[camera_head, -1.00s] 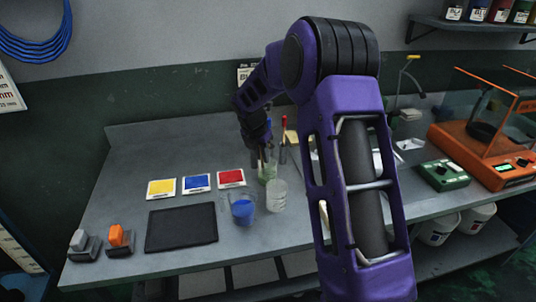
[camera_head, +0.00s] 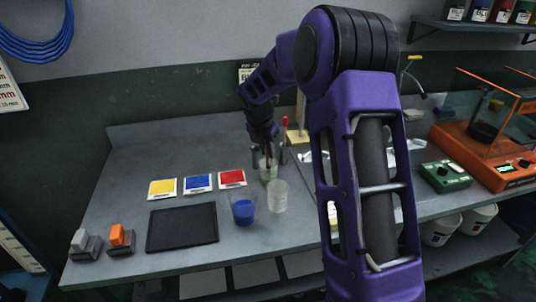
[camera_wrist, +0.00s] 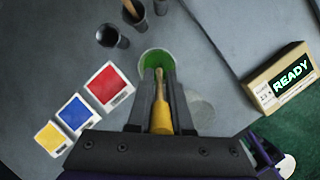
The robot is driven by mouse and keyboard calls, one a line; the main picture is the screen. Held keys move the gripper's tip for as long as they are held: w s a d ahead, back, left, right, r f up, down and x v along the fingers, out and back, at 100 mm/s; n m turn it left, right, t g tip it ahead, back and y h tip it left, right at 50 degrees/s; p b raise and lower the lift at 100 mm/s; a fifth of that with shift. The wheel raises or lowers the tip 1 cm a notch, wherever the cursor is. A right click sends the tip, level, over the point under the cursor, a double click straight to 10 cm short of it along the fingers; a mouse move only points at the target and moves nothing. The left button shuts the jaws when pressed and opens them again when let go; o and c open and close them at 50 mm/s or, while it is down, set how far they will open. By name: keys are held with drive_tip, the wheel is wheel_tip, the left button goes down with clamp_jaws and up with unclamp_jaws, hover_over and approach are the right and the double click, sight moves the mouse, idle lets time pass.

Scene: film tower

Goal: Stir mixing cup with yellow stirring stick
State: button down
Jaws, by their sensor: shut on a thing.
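My gripper (camera_wrist: 162,80) is shut on the yellow stirring stick (camera_wrist: 161,115), whose thinner wooden part points at a cup with green contents (camera_wrist: 148,57). In the head view my gripper (camera_head: 264,142) is above this green cup (camera_head: 268,173), and the fingers hide much of the stick. I cannot tell whether the tip is inside the cup or just over it. A clear cup with blue liquid (camera_head: 243,212) and a clear, seemingly empty cup (camera_head: 278,197) stand in front of it. No label shows which one is the mixing cup.
Dark holders (camera_wrist: 112,37) with another stick stand close beyond the green cup. Yellow (camera_head: 162,188), blue (camera_head: 198,183) and red (camera_head: 231,178) cards lie left. A dark mat (camera_head: 182,229) lies in front of them. A box reading READY (camera_wrist: 280,82) is right in the wrist view.

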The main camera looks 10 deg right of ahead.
drive_tip(key=shift+w+d+v, duration=0.15)
drive_tip(key=shift+v, duration=1.4)
drive_tip(key=shift+w+d+v, duration=0.15)
drive_tip(key=shift+v, duration=1.4)
drive_tip(key=shift+r, duration=0.1)
drive_tip(key=shift+r, duration=2.55)
